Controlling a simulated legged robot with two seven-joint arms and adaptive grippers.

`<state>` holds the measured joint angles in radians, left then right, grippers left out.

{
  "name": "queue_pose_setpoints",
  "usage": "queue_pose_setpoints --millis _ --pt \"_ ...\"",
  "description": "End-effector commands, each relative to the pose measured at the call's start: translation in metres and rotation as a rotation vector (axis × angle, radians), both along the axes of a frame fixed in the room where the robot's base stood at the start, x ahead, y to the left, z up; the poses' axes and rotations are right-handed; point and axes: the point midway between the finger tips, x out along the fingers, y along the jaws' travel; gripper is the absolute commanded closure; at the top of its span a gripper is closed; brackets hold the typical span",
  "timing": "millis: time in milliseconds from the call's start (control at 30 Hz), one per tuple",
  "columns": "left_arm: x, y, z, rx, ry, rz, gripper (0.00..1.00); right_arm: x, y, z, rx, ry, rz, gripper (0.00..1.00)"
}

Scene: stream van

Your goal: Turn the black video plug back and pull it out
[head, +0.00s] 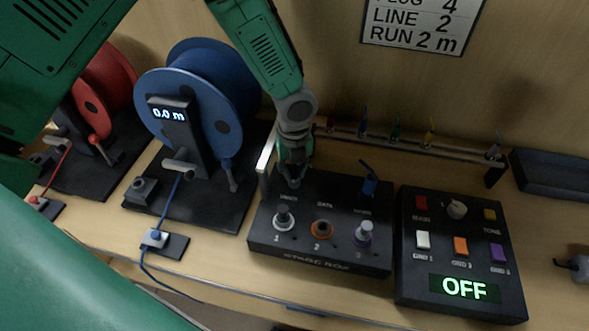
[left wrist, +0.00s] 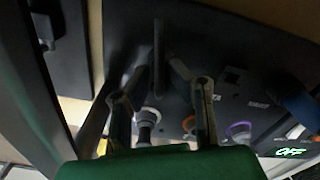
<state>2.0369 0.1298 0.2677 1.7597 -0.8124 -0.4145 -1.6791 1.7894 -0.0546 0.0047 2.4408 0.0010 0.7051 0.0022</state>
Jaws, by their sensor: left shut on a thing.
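The black stage box (head: 319,263) sits on the bench, with an upper row of labelled sockets and a lower row numbered 1 to 3. My left gripper (head: 293,176) points down at its upper left socket, above the worn label there. It is shut on the black video plug, which the fingers mostly hide in the head view. In the left wrist view the dark upright plug (left wrist: 159,48) shows between the fingertips. I cannot tell how far it is turned or seated. A blue plug (head: 369,184) stands in the upper right socket. My right gripper is not in view.
A control box (head: 461,265) reading OFF stands right of the stage box. A blue cable reel (head: 190,105) reading 0.0 m and a red reel (head: 104,85) stand left. A rack rail (head: 410,145) with several coloured plugs runs behind. A black tray (head: 553,178) lies far right.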

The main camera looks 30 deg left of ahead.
Motion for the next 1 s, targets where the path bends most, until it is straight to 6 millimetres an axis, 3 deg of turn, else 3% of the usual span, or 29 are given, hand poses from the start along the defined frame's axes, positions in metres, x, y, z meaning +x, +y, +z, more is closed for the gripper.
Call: queue_pose_setpoints --millis 700,1000 --pt "0.001 0.0 0.0 -0.001 -0.002 -0.224 1.0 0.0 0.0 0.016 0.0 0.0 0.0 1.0" --pt "0.001 0.0 0.0 0.0 -0.003 -0.236 1.0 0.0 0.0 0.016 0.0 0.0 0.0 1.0"
